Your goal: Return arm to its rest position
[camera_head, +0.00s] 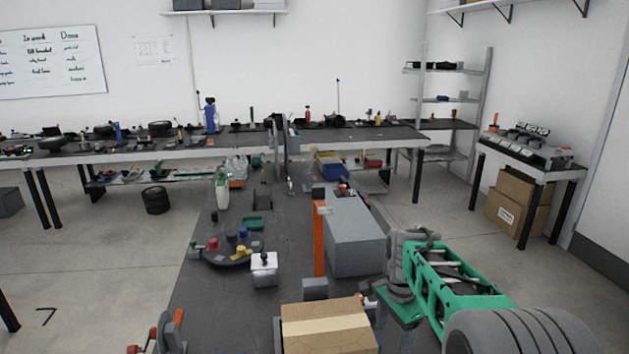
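My gripper is not in view, and I cannot make out any part of my arm with certainty. Whether it is open, shut or holding something is hidden from this view. A dark workbench (215,300) runs away from me down the middle of the head view. A green frame (450,285) with grey parts and a large dark wheel (520,333) stands at the lower right.
A cardboard box (328,328), an orange post (320,245) and a grey box (353,245) stand near the bench's right side. A round dark tray (232,256) holds small coloured parts beside a white container (264,272). Open floor (110,280) lies left.

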